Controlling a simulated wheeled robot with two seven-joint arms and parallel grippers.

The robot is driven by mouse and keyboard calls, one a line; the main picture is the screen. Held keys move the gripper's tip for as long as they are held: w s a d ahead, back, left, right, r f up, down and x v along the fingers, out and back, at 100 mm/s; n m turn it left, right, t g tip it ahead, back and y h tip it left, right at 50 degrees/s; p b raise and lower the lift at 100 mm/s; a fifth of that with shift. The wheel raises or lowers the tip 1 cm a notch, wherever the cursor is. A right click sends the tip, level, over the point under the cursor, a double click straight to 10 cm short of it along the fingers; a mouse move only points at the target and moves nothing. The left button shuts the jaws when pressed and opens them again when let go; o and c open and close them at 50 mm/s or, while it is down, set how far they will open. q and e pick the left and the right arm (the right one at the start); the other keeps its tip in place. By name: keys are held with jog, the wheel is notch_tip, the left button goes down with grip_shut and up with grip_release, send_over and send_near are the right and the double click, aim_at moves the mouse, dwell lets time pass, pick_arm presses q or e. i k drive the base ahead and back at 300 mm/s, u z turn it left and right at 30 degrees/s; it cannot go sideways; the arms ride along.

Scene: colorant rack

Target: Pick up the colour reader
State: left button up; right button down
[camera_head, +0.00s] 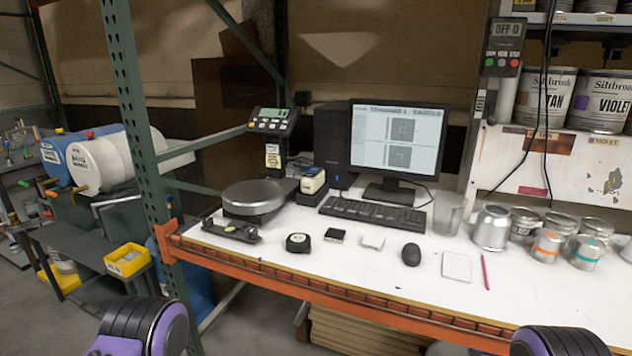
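A small handheld device with a white and yellow body (313,181) sits on a black base on the bench, between the scale and the keyboard. It looks like the colour reader, though its markings are too small to read. It stands at the left part of the white bench top (400,280), behind the small items at the front. Only rounded black and purple parts of my arms show at the bottom left and bottom right edges. Neither gripper is in view.
A round-pan scale (256,198) stands left of the device, and a green post (135,120) rises at the bench's left end. A keyboard (372,213), monitor (399,143), glass beaker (447,214) and several tins are to the right. A tape measure (298,243) lies in front.

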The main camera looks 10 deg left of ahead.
aim_at(311, 183)
jog(key=u, duration=2.25)
jog(key=i, duration=1.2)
jog(key=z, duration=1.3)
